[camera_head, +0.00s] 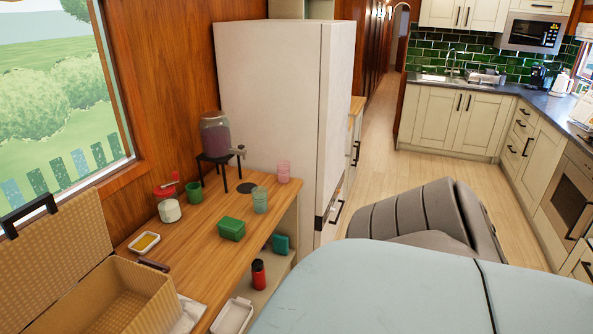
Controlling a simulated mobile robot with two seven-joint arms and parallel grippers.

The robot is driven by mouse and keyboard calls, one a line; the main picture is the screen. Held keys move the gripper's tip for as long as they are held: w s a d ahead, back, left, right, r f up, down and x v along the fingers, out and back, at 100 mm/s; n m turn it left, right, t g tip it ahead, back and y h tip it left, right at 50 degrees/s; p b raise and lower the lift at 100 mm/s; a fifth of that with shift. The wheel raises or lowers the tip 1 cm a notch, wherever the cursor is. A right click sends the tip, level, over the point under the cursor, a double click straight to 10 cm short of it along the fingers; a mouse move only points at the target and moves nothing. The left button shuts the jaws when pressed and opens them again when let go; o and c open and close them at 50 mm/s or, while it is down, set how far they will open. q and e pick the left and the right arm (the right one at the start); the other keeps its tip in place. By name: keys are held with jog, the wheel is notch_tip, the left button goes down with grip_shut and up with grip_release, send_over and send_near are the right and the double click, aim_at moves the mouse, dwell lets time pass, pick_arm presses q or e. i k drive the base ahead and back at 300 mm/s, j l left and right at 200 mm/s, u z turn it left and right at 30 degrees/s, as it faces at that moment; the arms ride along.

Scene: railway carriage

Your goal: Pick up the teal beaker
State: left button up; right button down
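The teal beaker (260,200) is a see-through ribbed cup standing upright on the wooden counter (188,252), near its right edge. A pink beaker (283,172) of similar shape stands behind it to the right. A green lidded box (231,229) sits in front of it to the left. Neither of my grippers shows in the head view, so I cannot see their state.
A drink dispenser (216,137) on a black stand, a green cup (194,198) and a red-lidded jar (168,206) are on the counter. An open wicker basket (135,290) is at front left. A pale blue surface (400,295) fills the front right.

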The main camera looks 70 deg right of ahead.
aim_at(260, 200)
jog(key=z, duration=2)
jog(key=i+l+u, duration=0.1)
jog(key=u, duration=1.05)
jog(key=l+u, duration=0.85)
jog(key=l, duration=0.15)
jog(key=l+u, duration=0.2)
jog(key=l, duration=0.35)
jog(key=k+l+u, duration=0.15)
jog(key=l, duration=0.35)
